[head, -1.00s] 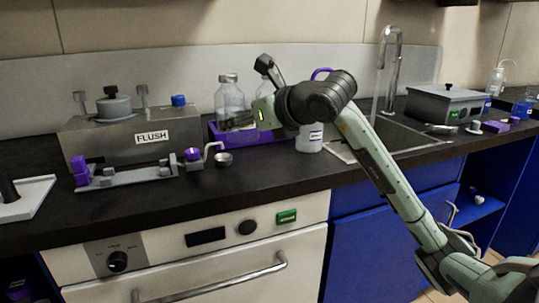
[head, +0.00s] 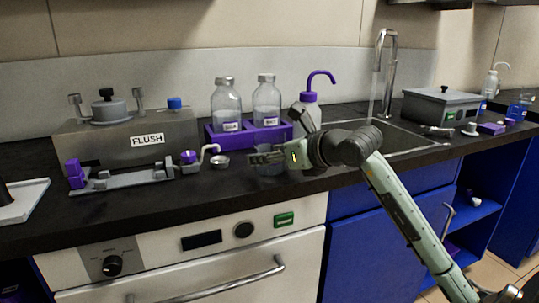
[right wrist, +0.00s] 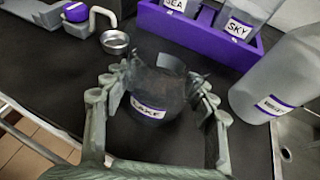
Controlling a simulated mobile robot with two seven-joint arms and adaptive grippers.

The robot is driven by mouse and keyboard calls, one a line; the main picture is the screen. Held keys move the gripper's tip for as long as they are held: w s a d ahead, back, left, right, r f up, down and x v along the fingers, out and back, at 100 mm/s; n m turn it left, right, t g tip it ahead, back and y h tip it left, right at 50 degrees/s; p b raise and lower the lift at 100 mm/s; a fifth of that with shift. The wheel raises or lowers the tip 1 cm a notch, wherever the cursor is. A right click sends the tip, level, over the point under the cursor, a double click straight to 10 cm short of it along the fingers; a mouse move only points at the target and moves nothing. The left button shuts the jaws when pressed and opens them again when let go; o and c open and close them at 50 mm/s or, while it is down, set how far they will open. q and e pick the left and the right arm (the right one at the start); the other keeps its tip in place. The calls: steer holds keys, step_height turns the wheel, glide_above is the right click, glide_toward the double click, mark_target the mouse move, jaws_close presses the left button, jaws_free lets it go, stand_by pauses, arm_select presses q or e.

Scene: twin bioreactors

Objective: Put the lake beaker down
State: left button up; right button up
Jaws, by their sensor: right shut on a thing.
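The lake beaker (right wrist: 152,95) is a dark, see-through vessel with a white and purple LAKE label in the right wrist view. My right gripper (right wrist: 160,85) has its fingers closed around the beaker's sides. In the head view the beaker (head: 269,163) shows faintly at the fingertips of my right gripper (head: 266,158), low over the black counter (head: 200,190) near its front edge. It looks about upright. I cannot tell whether its base touches the counter. My left gripper is not in view.
Behind the beaker stands a purple rack (head: 250,138) with two labelled bottles. A white wash bottle (head: 307,112) stands right of it. A small metal cup (head: 219,161) sits left of the beaker, beside the FLUSH unit (head: 130,140). The sink (head: 395,140) lies to the right.

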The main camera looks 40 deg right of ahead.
steer(key=shift+f, duration=0.1)
steer(key=o, duration=1.3)
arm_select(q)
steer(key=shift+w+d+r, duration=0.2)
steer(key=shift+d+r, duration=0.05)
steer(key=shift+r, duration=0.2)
arm_select(e)
steer(key=shift+v, duration=0.8)
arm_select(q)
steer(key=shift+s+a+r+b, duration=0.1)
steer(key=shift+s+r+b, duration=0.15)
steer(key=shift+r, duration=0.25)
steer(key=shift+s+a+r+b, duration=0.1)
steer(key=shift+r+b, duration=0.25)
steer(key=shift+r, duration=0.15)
arm_select(e)
steer(key=v, duration=1)
steer(key=shift+s+a, duration=0.1)
steer(key=shift+s, duration=0.1)
